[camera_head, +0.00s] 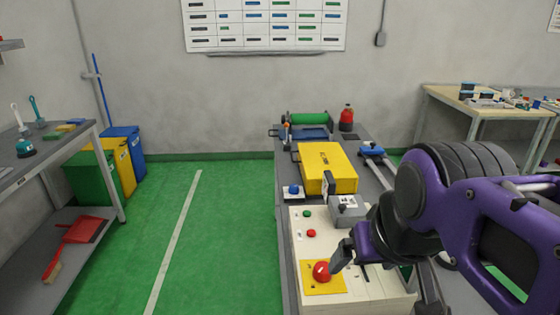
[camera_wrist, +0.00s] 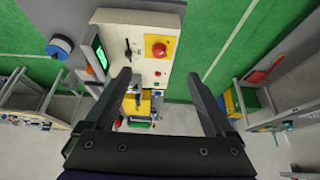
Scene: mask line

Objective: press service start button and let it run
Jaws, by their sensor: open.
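A cream control panel (camera_head: 372,284) stands at the near end of the grey bench. It carries a green button (camera_head: 306,214), a small red button (camera_head: 311,233) and a large red mushroom button (camera_head: 321,271) on a yellow plate. No readable label shows which one is the service start button. My gripper (camera_head: 344,259) is just beside the mushroom button, above the panel; I cannot tell whether it touches. In the wrist view its two fingers are spread and empty (camera_wrist: 159,77), and the mushroom button (camera_wrist: 159,49) shows beyond them on the panel.
A yellow machine cover (camera_head: 327,168) lies behind the panel, with a green roller (camera_head: 307,118) and a red bottle (camera_head: 346,118) farther back. A blue knob (camera_head: 293,190) sits left of the cover. A lit green screen (camera_wrist: 100,52) shows on the panel. Green floor left of the bench is clear.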

